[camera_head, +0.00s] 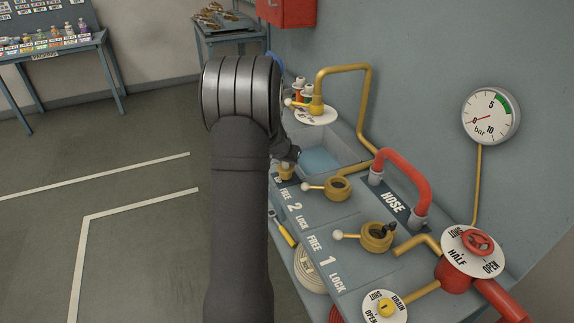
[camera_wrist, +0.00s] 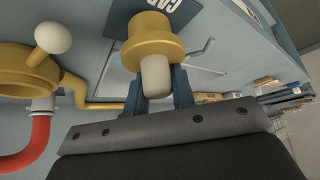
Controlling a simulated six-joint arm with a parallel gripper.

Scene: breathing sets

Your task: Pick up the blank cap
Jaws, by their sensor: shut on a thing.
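The blank cap is a yellow-brass piece with a wide flange and a pale rounded stub. It fills the upper middle of the wrist view (camera_wrist: 153,42), beside a dark plate lettered CAP. In the head view a small part of it (camera_head: 286,172) shows just below my gripper (camera_head: 286,151), at the bench's left edge. My gripper's two dark blue fingers, also in the wrist view (camera_wrist: 160,88), are shut on the cap. My arm hides part of the gripper and cap in the head view. I cannot tell whether the cap touches the bench.
Two yellow sockets with white-knobbed levers, one lower (camera_head: 376,237) and one nearer the cap (camera_head: 338,188), stand right of my gripper. A red hose loop (camera_head: 405,178) rises beside them. A recessed blue basin (camera_head: 322,158) lies behind. Open floor (camera_head: 130,240) is to the left.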

